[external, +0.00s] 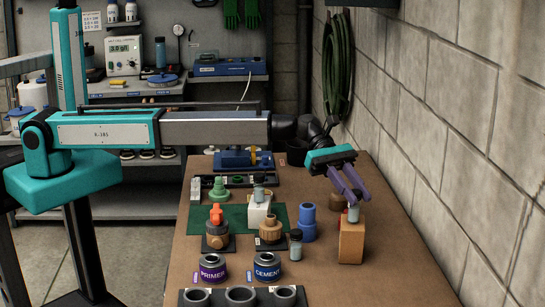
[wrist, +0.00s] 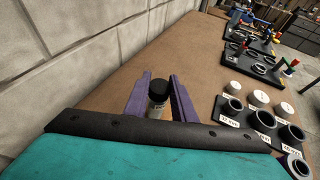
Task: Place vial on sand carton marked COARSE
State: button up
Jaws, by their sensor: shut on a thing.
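My gripper (external: 353,199), with purple fingers, is at the right side of the bench and is shut on a small vial (external: 354,214). In the wrist view the vial (wrist: 158,105) has a black cap and a pale body, and it stands between the two fingers (wrist: 159,98). In the external view the vial is upright at the top of a tan-orange carton (external: 351,243). I cannot tell whether its base touches the carton. No marking can be read on the carton. The carton does not show clearly in the wrist view, where the gripper and vial cover that area.
Another vial (external: 296,245) stands left of the carton, near a blue fitting (external: 307,222). A white box (external: 259,216) with a small capped item on top stands further left. PRIMER (external: 213,268) and CEMENT (external: 267,267) cans stand nearer. The stone wall (external: 430,110) is at right.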

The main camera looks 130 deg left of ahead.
jog(key=shift+f, duration=0.15)
jog(key=o, duration=1)
jog(key=shift+s+r, duration=0.1)
jog(key=shift+r, duration=0.1)
jog(key=b+v, duration=0.3)
jog(key=v, duration=0.8)
jog(key=shift+s+a+r, duration=0.15)
jog(key=shift+s+a, duration=0.05)
jog(key=shift+s, duration=0.1)
